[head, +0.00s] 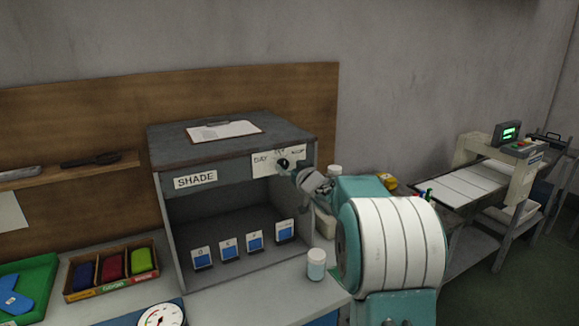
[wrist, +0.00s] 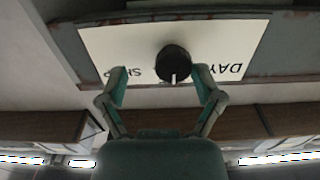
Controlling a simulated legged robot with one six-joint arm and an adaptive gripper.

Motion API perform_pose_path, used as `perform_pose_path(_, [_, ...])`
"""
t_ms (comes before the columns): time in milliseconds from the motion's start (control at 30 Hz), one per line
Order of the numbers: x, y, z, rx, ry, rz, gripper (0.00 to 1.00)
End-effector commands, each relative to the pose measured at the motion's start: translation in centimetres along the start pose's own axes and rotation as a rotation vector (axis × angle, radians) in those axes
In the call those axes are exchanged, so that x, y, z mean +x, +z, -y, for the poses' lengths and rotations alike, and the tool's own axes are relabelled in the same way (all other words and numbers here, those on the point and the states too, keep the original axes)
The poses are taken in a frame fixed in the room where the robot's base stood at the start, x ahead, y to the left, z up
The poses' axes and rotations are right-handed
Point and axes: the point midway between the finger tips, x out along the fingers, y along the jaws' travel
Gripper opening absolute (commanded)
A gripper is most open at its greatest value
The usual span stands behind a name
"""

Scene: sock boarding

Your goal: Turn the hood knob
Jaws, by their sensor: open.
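The hood knob (head: 282,163) is a small black round knob on a white label plate at the upper right front of the grey hood box (head: 185,165). In the wrist view the knob (wrist: 173,61) appears upside down with its label plate; its white pointer mark points down in the picture, between "DAY" and a partly hidden word starting "SH". My gripper (wrist: 161,84) is open, one finger on each side of the knob, the right finger nearer. Contact cannot be told. In the head view my gripper (head: 296,172) is at the knob, partly hidden by my arm.
Several small numbered or lettered cards (head: 228,248) stand inside the hood. A clipboard (head: 222,131) lies on top. A white jar (head: 317,264) stands on the bench in front of the hood's right side. A box with coloured compartments (head: 112,271) is at left.

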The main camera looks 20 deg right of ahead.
Motion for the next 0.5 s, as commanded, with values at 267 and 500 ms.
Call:
perform_pose_path(267, [0.45, -0.06, 0.03, 0.000, -0.001, -0.001, 0.81])
perform_pose_path(500, [0.44, 0.03, -0.24, 0.003, -0.001, -0.001, 0.00])
